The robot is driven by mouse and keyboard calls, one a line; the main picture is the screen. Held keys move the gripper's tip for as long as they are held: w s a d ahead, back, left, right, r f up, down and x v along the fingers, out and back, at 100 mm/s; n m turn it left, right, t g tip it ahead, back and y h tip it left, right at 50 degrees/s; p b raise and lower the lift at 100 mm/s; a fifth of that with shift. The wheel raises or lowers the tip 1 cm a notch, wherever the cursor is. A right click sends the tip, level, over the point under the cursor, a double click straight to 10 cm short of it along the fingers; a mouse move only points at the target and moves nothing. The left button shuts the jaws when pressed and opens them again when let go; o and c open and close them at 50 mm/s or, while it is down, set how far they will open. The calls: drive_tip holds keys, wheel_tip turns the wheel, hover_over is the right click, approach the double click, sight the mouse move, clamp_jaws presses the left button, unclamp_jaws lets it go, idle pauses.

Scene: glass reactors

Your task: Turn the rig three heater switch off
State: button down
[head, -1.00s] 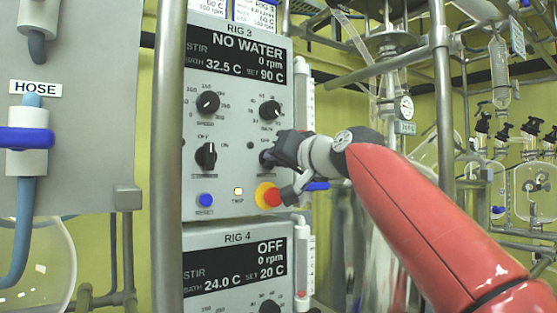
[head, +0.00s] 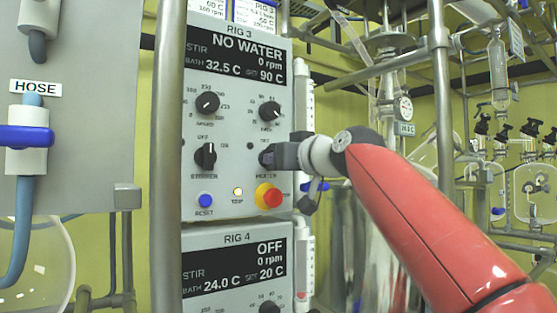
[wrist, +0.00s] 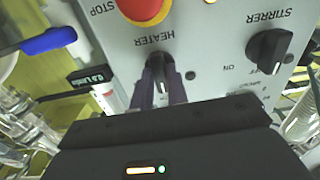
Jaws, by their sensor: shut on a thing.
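The rig 3 panel (head: 225,130) has a display reading NO WATER, 0 rpm, bath 32.5 C, set 90 C. Its heater switch is a dark knob at the lower right, mostly hidden behind my gripper (head: 268,156) in the head view. In the wrist view, upside down, the heater knob (wrist: 158,64) sits under the HEATER label, between my gripper's two fingers (wrist: 160,88). The gripper is shut on this knob. A pale mark shows between the fingers, but I cannot tell the knob's exact setting.
The stirrer switch (head: 205,156) is left of the heater; it also shows in the wrist view (wrist: 268,50). Below are the blue reset button (head: 205,200), lit trip lamp (head: 238,191) and red stop button (head: 268,196). The rig 4 panel (head: 235,262) is underneath. A metal post (head: 168,150) stands left.

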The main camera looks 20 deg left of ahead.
drive_tip(key=c, duration=1.4)
unclamp_jaws()
drive_tip(key=b+v, duration=0.4)
drive_tip(key=v, duration=0.3)
drive_tip(key=shift+s+d, duration=0.25)
drive_tip(key=shift+d, duration=0.05)
drive_tip(key=shift+f, duration=0.1)
